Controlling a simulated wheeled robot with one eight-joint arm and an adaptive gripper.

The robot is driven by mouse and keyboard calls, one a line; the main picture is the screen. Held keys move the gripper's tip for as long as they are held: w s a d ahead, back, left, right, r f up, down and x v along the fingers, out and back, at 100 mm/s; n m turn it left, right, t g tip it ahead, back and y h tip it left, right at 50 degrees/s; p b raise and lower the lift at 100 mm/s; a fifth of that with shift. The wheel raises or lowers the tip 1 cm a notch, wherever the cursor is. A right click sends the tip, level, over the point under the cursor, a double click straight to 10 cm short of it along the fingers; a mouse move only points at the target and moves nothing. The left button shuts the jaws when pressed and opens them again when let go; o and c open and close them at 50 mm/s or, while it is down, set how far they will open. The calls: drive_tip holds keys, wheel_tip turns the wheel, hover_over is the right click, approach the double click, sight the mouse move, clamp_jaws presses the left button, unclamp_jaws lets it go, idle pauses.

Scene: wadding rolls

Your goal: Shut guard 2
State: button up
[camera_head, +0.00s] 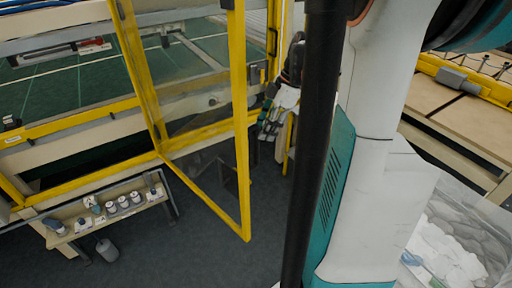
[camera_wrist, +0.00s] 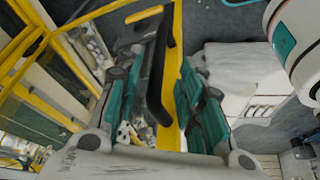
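A yellow-framed clear guard (camera_head: 241,130) stands swung out from the machine in the head view. No number shows, so I cannot tell whether it is guard 2. My gripper (camera_head: 268,122) is behind and right of its outer post, partly hidden by a black column. In the wrist view, a black handle (camera_wrist: 158,80) on a yellow bar (camera_wrist: 171,133) lies between the teal-padded fingers of my gripper (camera_wrist: 163,65). The fingers stand apart on either side; contact is not clear. Which guard carries this handle is unclear.
A low shelf (camera_head: 108,218) with several small spools stands by the machine at lower left, a grey bin (camera_head: 107,250) beside it. Grey floor (camera_head: 200,262) is clear below the guard. A clear bin of white material (camera_head: 445,250) stands at lower right.

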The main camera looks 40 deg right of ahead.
hover_over(257, 160)
drive_tip(key=f, duration=0.4)
drive_tip(key=f+b, duration=0.1)
drive_tip(key=f, duration=0.2)
drive_tip(key=shift+w+d+f, duration=0.1)
drive_tip(key=shift+w+d, duration=0.15)
drive_tip(key=shift+w, duration=0.1)
clamp_jaws()
